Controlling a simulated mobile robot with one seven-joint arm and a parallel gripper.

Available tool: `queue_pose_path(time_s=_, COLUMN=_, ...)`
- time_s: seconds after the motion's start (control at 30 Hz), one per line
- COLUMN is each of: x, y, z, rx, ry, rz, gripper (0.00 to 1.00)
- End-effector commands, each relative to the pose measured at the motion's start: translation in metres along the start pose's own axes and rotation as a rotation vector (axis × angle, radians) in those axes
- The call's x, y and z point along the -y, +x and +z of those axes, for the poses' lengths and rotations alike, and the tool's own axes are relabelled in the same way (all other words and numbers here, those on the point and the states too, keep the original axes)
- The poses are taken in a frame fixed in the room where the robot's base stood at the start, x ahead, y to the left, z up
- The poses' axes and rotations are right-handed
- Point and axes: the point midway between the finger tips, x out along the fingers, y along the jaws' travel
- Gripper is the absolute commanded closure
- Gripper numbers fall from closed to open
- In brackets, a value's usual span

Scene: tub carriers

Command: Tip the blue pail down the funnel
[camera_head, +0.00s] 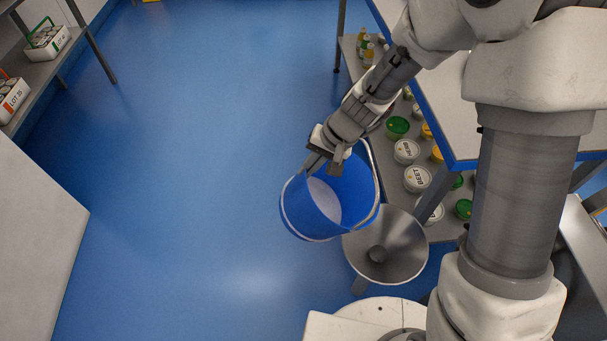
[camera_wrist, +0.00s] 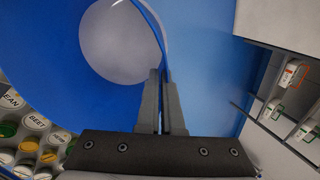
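The blue pail (camera_head: 350,190) hangs in my gripper (camera_head: 326,160), mouth facing up toward the head camera, with pale whitish contents inside. I cannot tell whether it is slightly tilted. In the wrist view, my gripper's fingers (camera_wrist: 161,100) are closed on the pail's wall at the rim, and the pale contents (camera_wrist: 120,40) show beyond them. The grey metal funnel (camera_head: 408,250) stands just right of and below the pail in the head view. The pail covers the funnel's upper-left rim; the height gap between them is unclear.
A table with a blue edge (camera_head: 443,130) stands at the right. Its lower shelf holds several lidded tubs (camera_head: 417,179) and bottles (camera_head: 367,48). Shelving at the left holds tub carriers (camera_head: 47,43). The blue floor (camera_head: 190,150) between is clear.

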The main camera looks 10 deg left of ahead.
Motion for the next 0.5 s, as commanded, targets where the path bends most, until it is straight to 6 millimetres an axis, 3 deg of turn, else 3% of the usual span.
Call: queue_pose_path(time_s=0.5, x=-0.023, y=-0.009, z=-0.001, rx=-0.006, ry=-0.001, rz=-0.134, gripper=1.00)
